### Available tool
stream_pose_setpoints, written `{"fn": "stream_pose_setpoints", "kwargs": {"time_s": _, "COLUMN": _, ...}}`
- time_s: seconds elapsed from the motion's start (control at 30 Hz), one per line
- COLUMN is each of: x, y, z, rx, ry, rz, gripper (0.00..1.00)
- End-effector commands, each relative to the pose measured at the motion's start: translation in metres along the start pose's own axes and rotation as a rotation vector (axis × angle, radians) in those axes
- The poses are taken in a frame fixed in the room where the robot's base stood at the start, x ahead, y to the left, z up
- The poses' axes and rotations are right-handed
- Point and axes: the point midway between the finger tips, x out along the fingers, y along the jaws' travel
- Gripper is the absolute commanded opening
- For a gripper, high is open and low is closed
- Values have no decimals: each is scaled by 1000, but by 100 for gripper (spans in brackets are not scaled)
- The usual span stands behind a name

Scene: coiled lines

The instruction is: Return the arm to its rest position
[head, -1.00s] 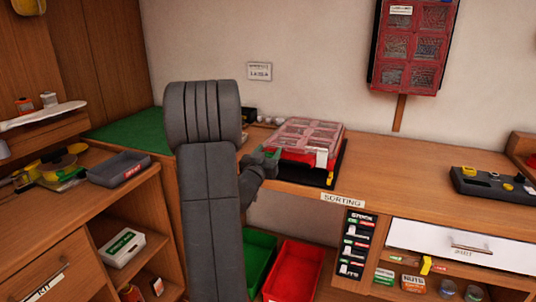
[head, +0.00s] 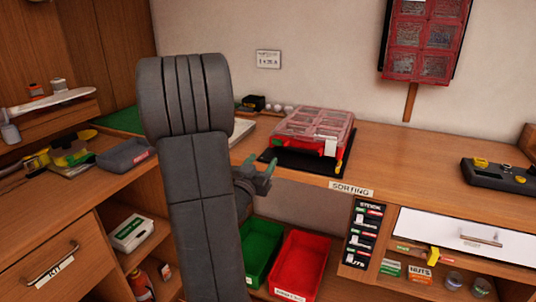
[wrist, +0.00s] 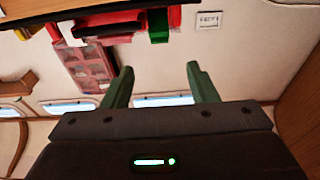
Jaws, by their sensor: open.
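My gripper (head: 262,172) is in front of the bench's front edge, left of the SORTING label in the head view. Its two green fingers stand apart with nothing between them, as the wrist view also shows (wrist: 159,80). My grey arm rises in front of the bench and hides part of the counter. The red organizer case (head: 313,135) with a clear lid lies on a black mat (head: 290,163) behind the gripper, apart from it.
A green bin (head: 262,250) and a red bin (head: 302,262) stand below the bench. A grey tray (head: 125,155) is on the left counter. A dark device (head: 498,178) sits at the right. The counter between case and device is clear.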

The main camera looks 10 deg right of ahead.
Motion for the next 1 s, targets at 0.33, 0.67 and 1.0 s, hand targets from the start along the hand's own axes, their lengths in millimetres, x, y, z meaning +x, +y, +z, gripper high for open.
{"fn": "stream_pose_setpoints", "kwargs": {"time_s": 0.33, "x": -16, "y": 0, "z": 0, "rx": 0, "ry": 0, "rz": 1, "gripper": 53}}
{"fn": "stream_pose_setpoints", "kwargs": {"time_s": 0.67, "x": -7, "y": 1, "z": 0, "rx": 1, "ry": 0, "rz": 3, "gripper": 53}}
{"fn": "stream_pose_setpoints", "kwargs": {"time_s": 1.0, "x": 54, "y": 1, "z": -1, "rx": 1, "ry": 1, "rz": 4, "gripper": 53}}
